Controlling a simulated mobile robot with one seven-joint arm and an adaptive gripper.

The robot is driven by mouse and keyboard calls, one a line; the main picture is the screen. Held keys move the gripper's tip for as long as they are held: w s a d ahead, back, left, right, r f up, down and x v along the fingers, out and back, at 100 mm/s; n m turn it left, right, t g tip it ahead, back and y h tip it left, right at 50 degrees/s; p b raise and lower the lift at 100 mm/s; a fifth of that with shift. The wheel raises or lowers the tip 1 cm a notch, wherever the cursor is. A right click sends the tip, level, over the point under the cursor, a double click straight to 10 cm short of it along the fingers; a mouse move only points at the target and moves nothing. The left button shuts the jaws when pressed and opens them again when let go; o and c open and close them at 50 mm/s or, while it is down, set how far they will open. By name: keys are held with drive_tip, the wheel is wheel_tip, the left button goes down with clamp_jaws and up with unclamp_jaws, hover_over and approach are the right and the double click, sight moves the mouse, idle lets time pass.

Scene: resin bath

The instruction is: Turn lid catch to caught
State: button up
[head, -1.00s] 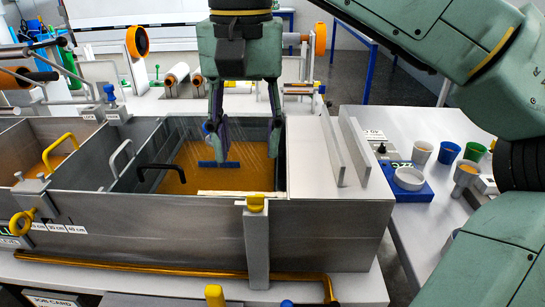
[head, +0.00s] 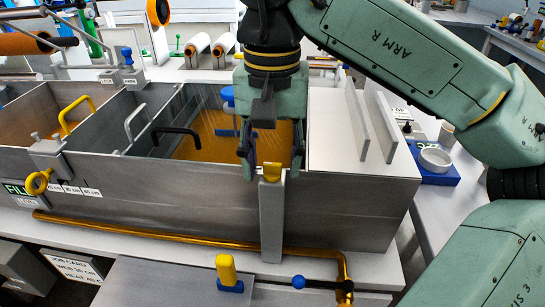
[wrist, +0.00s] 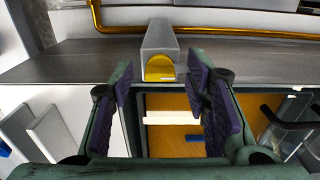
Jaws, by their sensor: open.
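A yellow piece (head: 271,172), which looks like the lid catch, sits on top of a grey upright post (head: 271,220) at the front wall of the resin bath (head: 150,195). My gripper (head: 270,164) is open and points down, just above and around the post's top in the head view. In the wrist view, the yellow piece (wrist: 159,67) shows at the end of the grey post, near the gap between the purple-padded fingers of my gripper (wrist: 160,83). Nothing is held. I cannot tell whether a finger touches the post.
Amber resin fills the tank behind my gripper. A black handle (head: 176,133) stands to its left and upright white plates (head: 357,120) to its right. A copper pipe (head: 150,234) runs along the front. A yellow knob on a blue base (head: 227,272) is below.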

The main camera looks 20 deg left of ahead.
clamp_jaws()
idle(0.6)
